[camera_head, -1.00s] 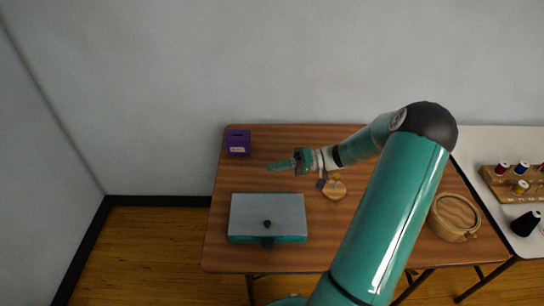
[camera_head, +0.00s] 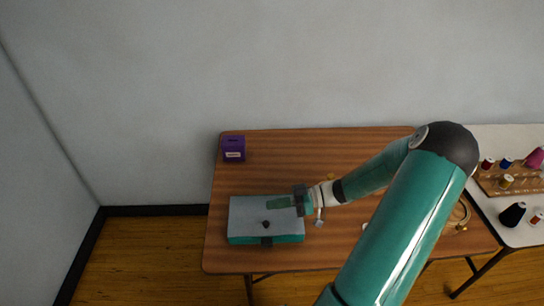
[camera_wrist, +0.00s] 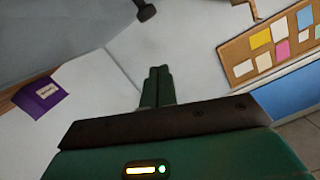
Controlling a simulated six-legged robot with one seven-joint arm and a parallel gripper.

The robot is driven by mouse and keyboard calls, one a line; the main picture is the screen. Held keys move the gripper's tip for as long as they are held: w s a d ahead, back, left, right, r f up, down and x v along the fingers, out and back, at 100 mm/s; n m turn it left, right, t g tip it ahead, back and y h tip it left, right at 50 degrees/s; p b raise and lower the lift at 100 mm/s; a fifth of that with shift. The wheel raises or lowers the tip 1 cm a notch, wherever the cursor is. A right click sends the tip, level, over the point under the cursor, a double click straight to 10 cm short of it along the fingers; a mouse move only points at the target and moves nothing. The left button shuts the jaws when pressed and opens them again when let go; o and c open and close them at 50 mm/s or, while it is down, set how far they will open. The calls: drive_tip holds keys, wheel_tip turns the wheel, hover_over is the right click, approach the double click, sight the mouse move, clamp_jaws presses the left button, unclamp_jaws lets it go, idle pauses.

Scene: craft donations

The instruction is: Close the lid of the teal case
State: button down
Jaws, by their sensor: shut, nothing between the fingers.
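The teal case (camera_head: 265,239) sits at the front left of the wooden table. Its grey lid (camera_head: 245,212) lies flat over the teal body, with a dark knob (camera_head: 266,225) near the front edge. I cannot tell whether a thin gap remains under the lid. My gripper (camera_head: 269,204) is shut and empty, and appears over the right part of the lid; whether it touches is unclear. In the wrist view, my gripper's closed fingers (camera_wrist: 159,70) point at the pale wall, and a dark knob (camera_wrist: 146,10) shows beside a grey surface, probably the lid.
A purple box (camera_head: 234,149) stands at the back left of the table; the wrist view shows it too (camera_wrist: 40,95). A round wooden container (camera_head: 458,215) is partly hidden behind my arm. A side table (camera_head: 533,236) at right holds thread spools. The table's back middle is clear.

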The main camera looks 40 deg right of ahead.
sight(276, 227)
drive_tip(key=f, duration=0.1)
drive_tip(key=s+a+f, duration=0.1)
drive_tip(key=f, duration=0.1)
drive_tip(key=shift+s+a, duration=0.2)
drive_tip(key=shift+s+a+f, duration=0.15)
drive_tip(key=shift+s+f, duration=0.1)
drive_tip(key=shift+f, duration=0.5)
drive_tip(key=shift+r, duration=0.1)
